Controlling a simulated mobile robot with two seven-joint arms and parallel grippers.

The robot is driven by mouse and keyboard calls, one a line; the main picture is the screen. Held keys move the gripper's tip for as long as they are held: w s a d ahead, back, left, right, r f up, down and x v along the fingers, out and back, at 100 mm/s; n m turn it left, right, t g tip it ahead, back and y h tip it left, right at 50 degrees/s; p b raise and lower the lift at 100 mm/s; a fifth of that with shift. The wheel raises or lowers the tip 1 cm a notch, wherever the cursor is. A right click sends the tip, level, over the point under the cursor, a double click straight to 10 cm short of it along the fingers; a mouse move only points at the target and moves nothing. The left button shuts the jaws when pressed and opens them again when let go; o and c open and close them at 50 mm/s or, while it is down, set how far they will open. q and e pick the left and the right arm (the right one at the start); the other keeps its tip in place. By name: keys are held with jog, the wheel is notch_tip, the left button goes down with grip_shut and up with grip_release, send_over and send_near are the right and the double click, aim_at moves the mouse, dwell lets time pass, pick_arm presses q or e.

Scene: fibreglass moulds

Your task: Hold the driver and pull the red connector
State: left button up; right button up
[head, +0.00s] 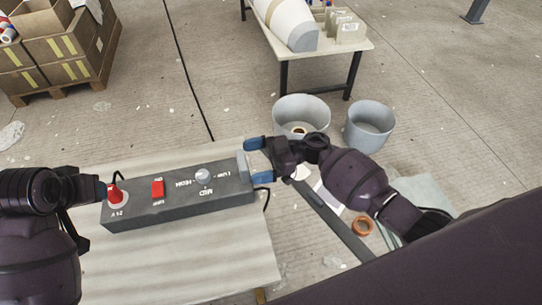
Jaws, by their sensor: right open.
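The driver (178,207) is a long dark grey box lying on a pale table, with printed labels, a red switch and a silver knob on top. The red connector (114,196) is seated at its left end, by the 24 V label, with a dark cable rising from it. My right gripper (257,161) is open, its two blue-tipped fingers at the driver's right end; I cannot tell whether they touch it. My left gripper (96,194) is just left of the red connector, seen from behind. Its fingertips are mostly hidden, so its opening and any contact are unclear.
The pale table (190,265) has clear room in front of the driver. Two grey buckets (369,125) stand on the floor behind my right arm. An orange tape roll (362,226) lies at the right. Cardboard boxes (65,45) and another table (352,52) are farther back.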

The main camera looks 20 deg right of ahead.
jog(key=shift+w+a, duration=0.2)
jog(key=shift+a, duration=2.15)
